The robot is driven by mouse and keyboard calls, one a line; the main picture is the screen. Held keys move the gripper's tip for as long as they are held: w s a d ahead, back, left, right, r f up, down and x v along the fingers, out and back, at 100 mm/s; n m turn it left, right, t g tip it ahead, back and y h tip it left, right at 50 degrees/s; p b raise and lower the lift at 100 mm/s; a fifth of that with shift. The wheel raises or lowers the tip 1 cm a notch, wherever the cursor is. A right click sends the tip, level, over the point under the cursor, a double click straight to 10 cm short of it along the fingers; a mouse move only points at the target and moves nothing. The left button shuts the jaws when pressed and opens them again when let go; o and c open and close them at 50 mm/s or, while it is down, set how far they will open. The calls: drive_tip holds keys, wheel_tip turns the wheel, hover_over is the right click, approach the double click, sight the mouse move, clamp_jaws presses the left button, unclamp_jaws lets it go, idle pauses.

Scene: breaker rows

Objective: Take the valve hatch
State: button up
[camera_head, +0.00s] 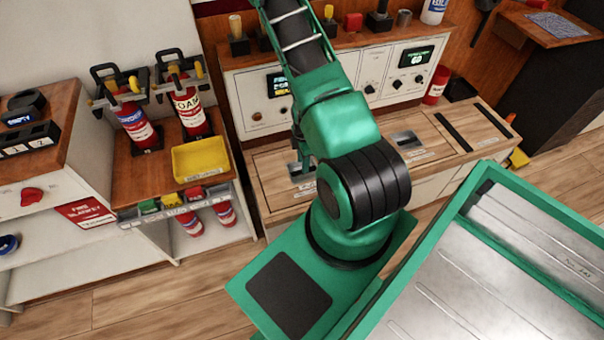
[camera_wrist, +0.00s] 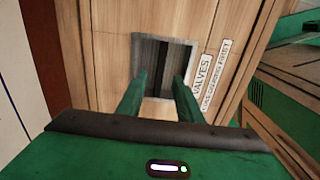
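The valve hatch (camera_wrist: 108,50) is a light wooden panel with a recessed grey metal pull (camera_wrist: 150,48) that has a dark slot. A white label (camera_wrist: 206,75) beside the pull reads VALVES, with a smaller line under it. In the head view the hatch (camera_head: 268,185) lies in the bench top behind my arm, which hides part of it. My gripper (camera_wrist: 160,80) is open, its two green fingers apart and pointing at the pull; I cannot tell whether they touch it. In the head view my gripper (camera_head: 302,168) shows small above the pull.
A yellow tray (camera_head: 200,160) and two red extinguishers (camera_head: 190,110) stand on the shelf to the left. The control panel (camera_head: 378,75) rises behind the bench. Another recessed pull (camera_head: 405,139) lies to the right.

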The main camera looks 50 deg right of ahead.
drive_tip(key=shift+d+f, duration=0.1)
drive_tip(key=shift+f, duration=2.95)
clamp_jaws()
drive_tip(key=shift+w, duration=0.1)
